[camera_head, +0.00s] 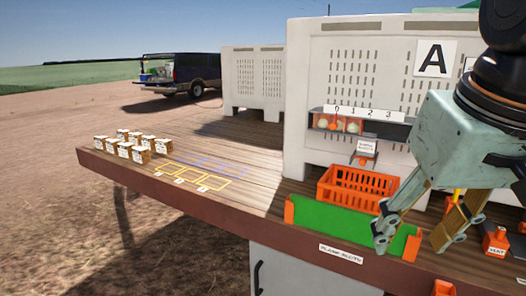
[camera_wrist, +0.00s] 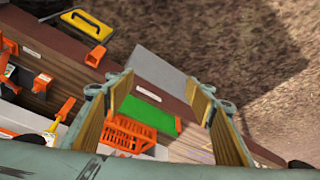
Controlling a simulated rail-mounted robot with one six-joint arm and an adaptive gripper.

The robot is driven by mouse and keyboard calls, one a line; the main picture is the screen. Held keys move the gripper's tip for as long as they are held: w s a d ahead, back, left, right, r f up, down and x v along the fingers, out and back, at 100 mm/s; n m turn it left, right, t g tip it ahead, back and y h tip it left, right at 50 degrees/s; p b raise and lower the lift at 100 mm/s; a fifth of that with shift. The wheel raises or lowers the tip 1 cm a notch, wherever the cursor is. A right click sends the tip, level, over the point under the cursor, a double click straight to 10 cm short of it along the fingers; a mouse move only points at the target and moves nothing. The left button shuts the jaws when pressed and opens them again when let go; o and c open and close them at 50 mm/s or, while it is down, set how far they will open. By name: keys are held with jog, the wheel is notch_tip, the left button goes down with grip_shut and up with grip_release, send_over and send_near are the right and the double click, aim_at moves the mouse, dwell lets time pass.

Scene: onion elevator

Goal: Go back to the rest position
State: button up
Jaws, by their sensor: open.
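My gripper (camera_head: 420,232) hangs at the right of the head view, in front of the white crate wall. Its two fingers with tan pads are spread apart, with nothing seen between them. In the wrist view my gripper (camera_wrist: 160,100) is open, with the green panel (camera_wrist: 147,112) and part of the orange basket (camera_wrist: 128,135) far below. In the head view the green panel (camera_head: 335,218) stands at the bench front, and the gripper's left finger covers part of its right end. The orange basket (camera_head: 355,187) sits behind it.
A big white crate (camera_head: 300,100) marked A stands behind. A grey shelf (camera_head: 395,131) on it holds several onions in numbered slots. An orange block (camera_head: 495,242) is at right. The left deck has free room.

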jog(key=s+a+f, duration=0.1)
jog(key=s+f, duration=0.1)
jog(key=s, duration=0.3)
jog(key=s+a+f+b, duration=0.1)
jog(key=s+f, duration=0.2)
jog(key=s, duration=0.2)
jog(key=shift+s+a+f, duration=0.3)
jog(key=shift+a, duration=0.1)
jog(key=shift+d, duration=0.1)
dwell(1.4)
